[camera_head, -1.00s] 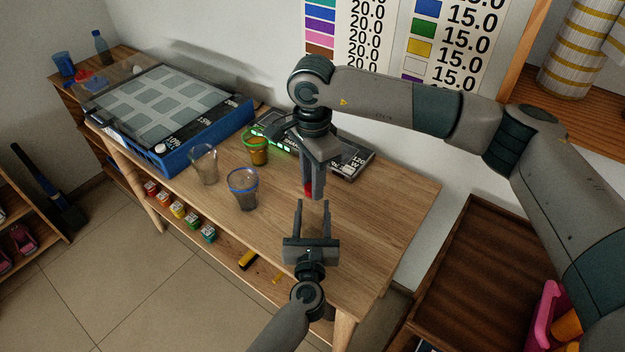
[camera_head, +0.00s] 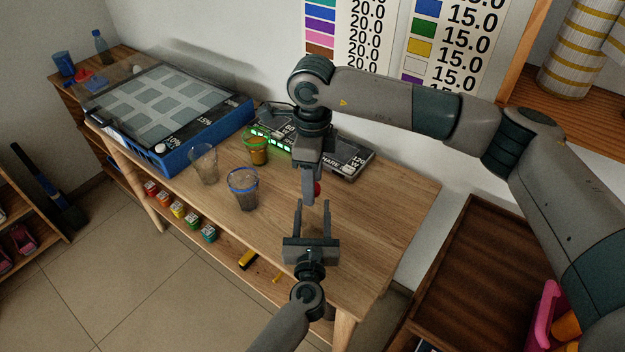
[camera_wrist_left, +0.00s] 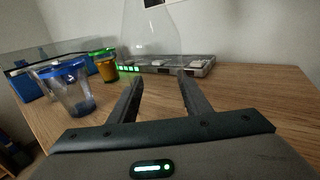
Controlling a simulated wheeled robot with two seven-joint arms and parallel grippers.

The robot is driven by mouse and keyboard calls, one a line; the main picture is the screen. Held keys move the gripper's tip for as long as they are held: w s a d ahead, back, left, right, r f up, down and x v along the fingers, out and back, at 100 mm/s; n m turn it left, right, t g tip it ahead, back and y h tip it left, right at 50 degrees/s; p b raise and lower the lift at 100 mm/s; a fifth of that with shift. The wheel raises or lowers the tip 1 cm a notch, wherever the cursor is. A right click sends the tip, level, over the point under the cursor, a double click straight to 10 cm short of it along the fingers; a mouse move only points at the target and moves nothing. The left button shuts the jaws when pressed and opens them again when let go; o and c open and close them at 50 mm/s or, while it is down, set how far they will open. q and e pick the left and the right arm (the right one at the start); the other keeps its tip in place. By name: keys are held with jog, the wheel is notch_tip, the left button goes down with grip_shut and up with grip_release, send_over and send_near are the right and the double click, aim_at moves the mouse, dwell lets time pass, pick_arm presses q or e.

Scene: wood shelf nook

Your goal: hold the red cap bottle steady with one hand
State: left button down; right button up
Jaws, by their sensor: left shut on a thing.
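The bottle is clear and hard to see in the head view, where only its red cap (camera_head: 317,188) stands out. In the left wrist view its transparent body (camera_wrist_left: 150,32) rises upright beyond my fingertips, with the cap out of frame. My left gripper (camera_head: 312,209) is shut on the bottle from the near side, its two fingers spaced apart by the bottle's width; they also show in the left wrist view (camera_wrist_left: 160,80). My right gripper (camera_head: 309,198) points down at the red cap. One finger partly covers the cap, so its grip is unclear.
A dark device with green lights (camera_head: 345,158) lies behind. A blue-sided case (camera_head: 205,134) fills the table's left. The wooden tabletop (camera_head: 390,215) is clear at right.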

notch_tip(320, 180, up, 12)
dwell(0.8)
pick_arm(q)
jog(key=c, duration=0.9)
grip_release()
jog(key=shift+s+f, duration=0.15)
jog(key=shift+s, duration=0.65)
jog(key=s+b, duration=0.1)
jog(key=s, duration=0.3)
jog(key=s+b, duration=0.1)
jog(key=s, duration=0.4)
jog(key=s+b, duration=0.1)
jog(key=s, duration=0.4)
jog(key=shift+s+a+b, duration=0.25)
jog(key=shift+a+b, duration=0.05)
jog(key=shift+b, duration=0.1)
pick_arm(e)
notch_tip(320, 180, down, 4)
jog(key=shift+r, duration=0.1)
pick_arm(q)
jog(key=shift+s, duration=0.7)
